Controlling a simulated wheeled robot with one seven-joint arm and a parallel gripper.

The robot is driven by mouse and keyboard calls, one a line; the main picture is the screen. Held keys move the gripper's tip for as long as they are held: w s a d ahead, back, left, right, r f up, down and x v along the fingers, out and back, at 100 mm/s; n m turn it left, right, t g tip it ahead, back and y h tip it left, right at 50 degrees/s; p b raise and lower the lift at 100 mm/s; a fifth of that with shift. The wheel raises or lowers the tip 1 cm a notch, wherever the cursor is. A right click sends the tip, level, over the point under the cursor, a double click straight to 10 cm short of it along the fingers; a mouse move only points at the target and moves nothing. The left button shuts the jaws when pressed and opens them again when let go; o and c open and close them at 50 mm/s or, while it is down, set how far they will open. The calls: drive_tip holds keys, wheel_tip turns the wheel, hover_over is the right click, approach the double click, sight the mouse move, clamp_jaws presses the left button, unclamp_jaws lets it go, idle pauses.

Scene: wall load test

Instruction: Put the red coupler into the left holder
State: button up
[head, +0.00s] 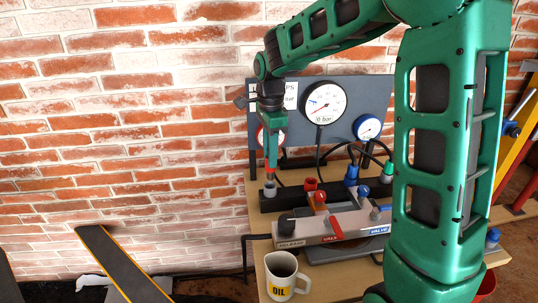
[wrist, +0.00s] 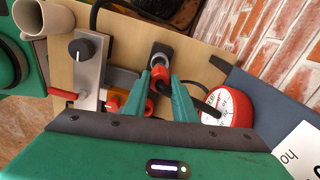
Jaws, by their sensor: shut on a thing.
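My gripper (head: 271,168) is shut on the red coupler (wrist: 160,74), which sits between the two green fingertips in the wrist view. In the head view the coupler is a small red part at the fingertips. The left holder, a grey socket (head: 269,188) at the left end of a black rail, is straight below the fingertips. In the wrist view the dark holder (wrist: 161,50) lies just beyond the coupler's tip, in line with it. I cannot tell whether the tip touches or enters the socket.
A red fitting (head: 311,184) and blue fittings (head: 351,172) stand right of the holder, with black hoses looping behind. A panel (head: 350,88) with gauges stands behind. A grey valve block (head: 325,228) with red lever and a mug (head: 281,276) are in front.

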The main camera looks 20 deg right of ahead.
sight(270, 170)
drive_tip(key=shift+f, duration=2.9)
idle(1.9)
drive_tip(key=o, duration=1.6)
drive_tip(key=shift+r, duration=4)
